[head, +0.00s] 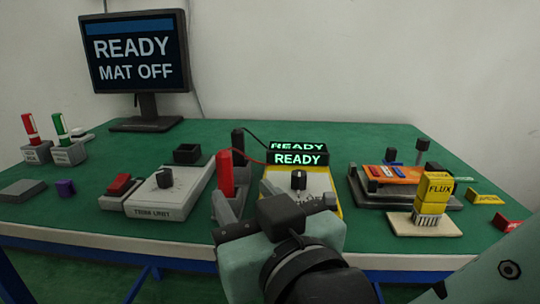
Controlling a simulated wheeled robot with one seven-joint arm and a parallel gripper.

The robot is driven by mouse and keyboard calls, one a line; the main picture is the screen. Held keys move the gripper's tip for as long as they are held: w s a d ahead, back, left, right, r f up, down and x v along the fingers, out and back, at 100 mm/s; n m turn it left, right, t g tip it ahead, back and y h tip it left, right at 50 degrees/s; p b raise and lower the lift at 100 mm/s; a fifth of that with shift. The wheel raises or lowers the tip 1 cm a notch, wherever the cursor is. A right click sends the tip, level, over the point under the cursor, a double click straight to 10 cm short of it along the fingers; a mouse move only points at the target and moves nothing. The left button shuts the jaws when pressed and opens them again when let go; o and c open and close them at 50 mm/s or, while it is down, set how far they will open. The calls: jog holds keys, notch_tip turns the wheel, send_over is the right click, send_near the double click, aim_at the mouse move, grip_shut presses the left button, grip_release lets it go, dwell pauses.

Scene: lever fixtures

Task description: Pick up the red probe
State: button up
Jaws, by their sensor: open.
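The red probe (226,172) stands upright in a grey holder (231,205) near the table's front, left of the yellow-edged meter (302,180). A thin red lead runs near its top toward the meter. My gripper (278,213) is in front of the meter, seen from behind, with its dark jaws spread left and right. It is open, and I see nothing held in it. It is to the right of the red probe and nearer to me. The gripper hides the meter's lower front and part of the holder.
A black upright probe (238,141) stands behind the red one. The trim unit (165,195) is to the left. A lit READY display (299,158) sits behind the meter. An orange board (395,174) and a yellow FLUX box (434,188) are on the right. Green mat shows between items.

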aim_at(227, 171)
jog(key=b+x, duration=0.1)
jog(key=x, duration=0.8)
jog(key=shift+a, duration=0.15)
grip_shut()
